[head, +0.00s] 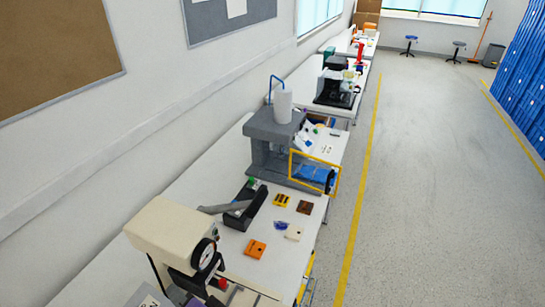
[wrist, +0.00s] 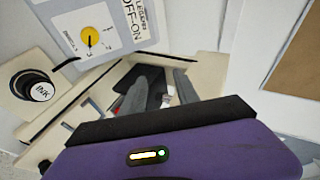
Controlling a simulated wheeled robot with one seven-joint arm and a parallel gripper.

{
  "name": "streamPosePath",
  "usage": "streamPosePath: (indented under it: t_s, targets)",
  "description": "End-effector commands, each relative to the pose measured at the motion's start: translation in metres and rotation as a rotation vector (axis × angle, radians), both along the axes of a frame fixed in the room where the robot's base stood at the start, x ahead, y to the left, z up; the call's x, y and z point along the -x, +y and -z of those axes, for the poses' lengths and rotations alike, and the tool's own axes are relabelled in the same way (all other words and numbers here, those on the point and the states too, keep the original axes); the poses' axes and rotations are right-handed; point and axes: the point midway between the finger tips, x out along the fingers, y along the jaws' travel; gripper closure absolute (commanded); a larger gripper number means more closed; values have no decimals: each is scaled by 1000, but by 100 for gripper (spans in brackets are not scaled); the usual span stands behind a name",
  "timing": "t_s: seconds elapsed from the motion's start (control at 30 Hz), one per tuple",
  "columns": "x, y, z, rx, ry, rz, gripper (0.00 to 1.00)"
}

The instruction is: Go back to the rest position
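In the wrist view, a small yellow rotary knob (wrist: 90,36) sits on a white dial plate with numbers beside the printed words OFF-ON. Dark parts of the machine show behind the gap. The purple and black gripper body covers the bottom of the view.
A black knob (wrist: 35,88) marked INK sticks out at the left. A grey press (head: 270,140) stands farther along. The floor (head: 420,190) to the right is clear.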

Motion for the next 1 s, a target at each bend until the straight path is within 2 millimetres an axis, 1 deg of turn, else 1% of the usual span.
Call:
streamPosePath:
  t_s: [0.03, 0.17, 0.2, 0.27, 0.3, 0.37, 0.4, 0.47, 0.5, 0.57, 0.6, 0.67, 0.7, 0.8, 0.9, 1.0]
  targets:
    - [1, -20, 4, 26, -93, -3, 63]
    - [7, -74, 1, 122, -350, 3, 63]
    - [10, -92, 1, 159, -421, 12, 63]
    - [19, -119, 0, 219, -517, 27, 63]
    - [25, -137, -2, 261, -577, 38, 63]
    - [36, -164, -4, 329, -657, 58, 63]
    - [44, -181, -5, 376, -704, 70, 63]
    - [57, -206, -7, 447, -767, 90, 63]
    - [67, -222, -9, 495, -804, 104, 63]
    - [82, -244, -13, 567, -852, 122, 63]
    - [93, -258, -14, 616, -876, 133, 63]
    - [110, -278, -18, 686, -908, 150, 63]
    - [122, -290, -20, 732, -924, 159, 63]
    - [151, -318, -25, 837, -944, 180, 63]
    - [180, -342, -28, 925, -929, 198, 63]
    - [208, -360, -25, 979, -876, 210, 63]
